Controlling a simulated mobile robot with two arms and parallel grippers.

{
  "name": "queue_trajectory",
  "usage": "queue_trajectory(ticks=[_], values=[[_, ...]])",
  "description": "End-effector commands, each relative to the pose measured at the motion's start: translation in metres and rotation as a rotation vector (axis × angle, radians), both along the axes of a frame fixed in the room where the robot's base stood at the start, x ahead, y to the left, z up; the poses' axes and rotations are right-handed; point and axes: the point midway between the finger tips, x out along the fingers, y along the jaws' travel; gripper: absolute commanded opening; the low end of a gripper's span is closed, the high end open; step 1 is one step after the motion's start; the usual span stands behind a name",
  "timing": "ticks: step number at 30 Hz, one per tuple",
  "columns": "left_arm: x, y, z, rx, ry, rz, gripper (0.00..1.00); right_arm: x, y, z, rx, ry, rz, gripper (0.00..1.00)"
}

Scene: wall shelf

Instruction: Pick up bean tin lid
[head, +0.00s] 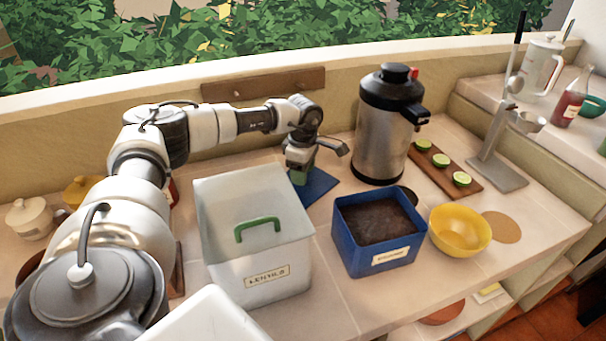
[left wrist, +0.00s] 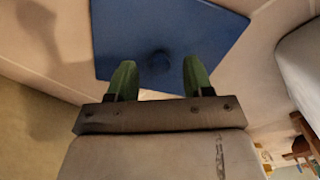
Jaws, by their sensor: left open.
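The bean tin lid (head: 319,187) is a flat blue square lying on the counter behind the lentils tin. It matches the open blue tin (head: 352,250), which is full of dark contents. In the left wrist view the lid (left wrist: 205,35) fills the upper middle, with a dark round knob (left wrist: 159,61) on it. My left gripper (head: 299,177) is over the lid in the head view and hides part of it. Its green fingers are apart and empty, one on each side of the knob in the left wrist view (left wrist: 158,66). I cannot tell the remaining height. My right gripper is not in view.
The white lentils tin (head: 255,280) with a green handle stands in front of the lid. A steel urn (head: 381,135) stands close to its right. A yellow bowl (head: 460,232) is beside the blue tin. The back wall carries a wooden rail (head: 263,84).

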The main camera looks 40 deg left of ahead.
Motion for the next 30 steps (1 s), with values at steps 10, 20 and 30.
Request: queue_trajectory(ticks=[10, 20, 30], values=[[0.0, 0.0, -0.0151, -0.001, 0.0, 0.0, 0.51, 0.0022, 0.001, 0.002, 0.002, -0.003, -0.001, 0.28], [0.0, 0.0001, -0.0147, -0.001, 0.0, 0.001, 0.05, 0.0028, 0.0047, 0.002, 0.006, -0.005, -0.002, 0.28], [0.0006, 0.0002, -0.0086, -0.001, -0.003, 0.001, 0.0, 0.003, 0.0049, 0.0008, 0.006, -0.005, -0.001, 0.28]])
